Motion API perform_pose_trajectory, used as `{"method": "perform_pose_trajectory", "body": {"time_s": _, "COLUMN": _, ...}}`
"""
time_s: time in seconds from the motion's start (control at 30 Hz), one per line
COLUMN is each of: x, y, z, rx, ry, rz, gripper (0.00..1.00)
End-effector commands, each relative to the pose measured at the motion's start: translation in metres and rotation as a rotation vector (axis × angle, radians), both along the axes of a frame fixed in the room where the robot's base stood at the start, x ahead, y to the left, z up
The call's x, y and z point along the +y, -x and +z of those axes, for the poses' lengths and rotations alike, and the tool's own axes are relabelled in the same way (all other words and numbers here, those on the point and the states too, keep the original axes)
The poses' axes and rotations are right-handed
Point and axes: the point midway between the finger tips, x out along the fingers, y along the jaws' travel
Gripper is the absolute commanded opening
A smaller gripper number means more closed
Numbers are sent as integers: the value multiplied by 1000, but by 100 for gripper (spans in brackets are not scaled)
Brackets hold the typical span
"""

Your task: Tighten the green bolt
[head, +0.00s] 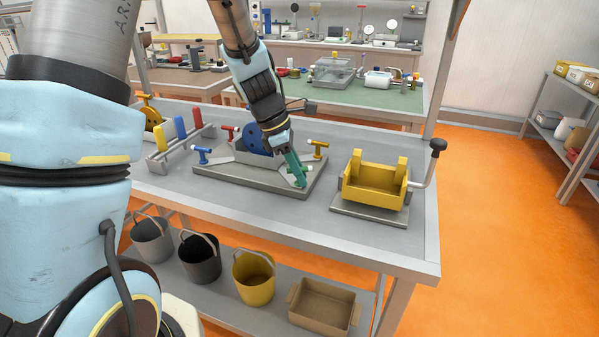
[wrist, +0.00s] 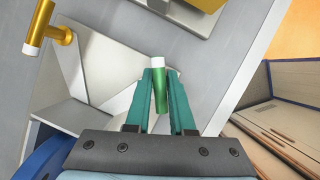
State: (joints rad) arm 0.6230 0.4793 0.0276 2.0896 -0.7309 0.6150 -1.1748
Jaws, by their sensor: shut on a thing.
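The green bolt (wrist: 160,92) has a white tip and sits between the two teal fingers of my gripper (wrist: 160,100) in the wrist view. The fingers are shut on it. In the head view my gripper (head: 296,168) reaches down to the front right of the grey fixture plate (head: 240,182), and the fingers largely hide the bolt. The yellow-orange bolt (head: 319,149) stands behind and to the right of my gripper. A blue bolt (head: 202,154) is at the left of the plate, and a red one (head: 229,131) is at the back.
A yellow cradle with a crank (head: 375,188) stands on the right of the workbench (head: 290,222). A rack with red, blue and yellow handles (head: 180,130) is at the left. Buckets and a tan bin (head: 322,306) are on the lower shelf.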

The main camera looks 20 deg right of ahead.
Motion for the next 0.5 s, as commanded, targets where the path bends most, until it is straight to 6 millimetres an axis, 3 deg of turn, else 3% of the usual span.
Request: {"method": "perform_pose_trajectory", "body": {"time_s": 0.5, "x": 0, "y": -1, "z": 1, "rx": -1, "ry": 2, "rz": -31, "gripper": 0}}
